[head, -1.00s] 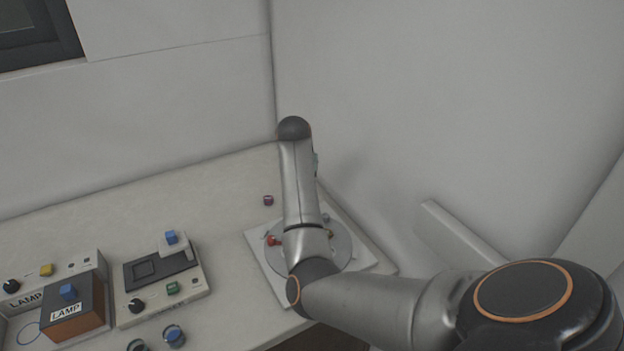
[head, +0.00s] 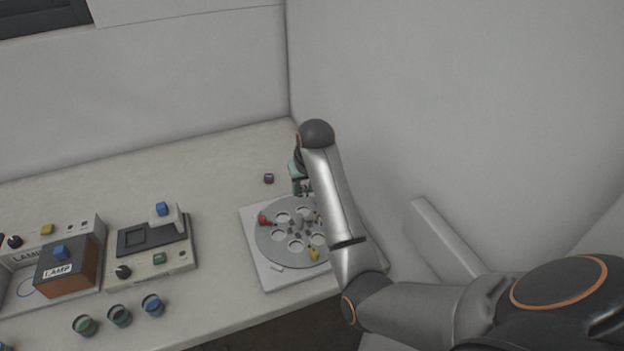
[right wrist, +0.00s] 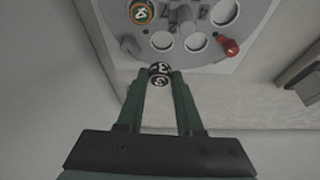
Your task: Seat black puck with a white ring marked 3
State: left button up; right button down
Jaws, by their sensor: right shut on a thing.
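The black puck (right wrist: 159,76) with white markings reading 3 sits between the fingertips of my right gripper (right wrist: 160,78), which is shut on it. In the head view my right gripper (head: 303,187) is at the back edge of a round grey disc (head: 268,244) with several round pockets. In the wrist view the disc (right wrist: 182,58) lies beyond the fingertips, and the puck appears just outside its near rim. Numbers are marked near the disc's middle. An orange and green puck (right wrist: 141,11) sits in one pocket. My left gripper is not in view.
A red knob (head: 263,220) and a yellow knob (head: 314,254) stand on the disc. A small purple piece (head: 268,178) lies behind the base plate. A control box (head: 150,248), a lamp box (head: 68,264) and small round cups (head: 120,315) stand left. A wall rises on the right.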

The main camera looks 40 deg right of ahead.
aim_at(303, 212)
jog(key=shift+f, duration=3.3)
jog(key=shift+c, duration=2.4)
grip_release()
jog(key=shift+a, duration=0.1)
jog(key=shift+s, duration=0.1)
jog(key=v, duration=1.2)
jog(key=shift+r, duration=0.35)
jog(key=shift+f, duration=0.1)
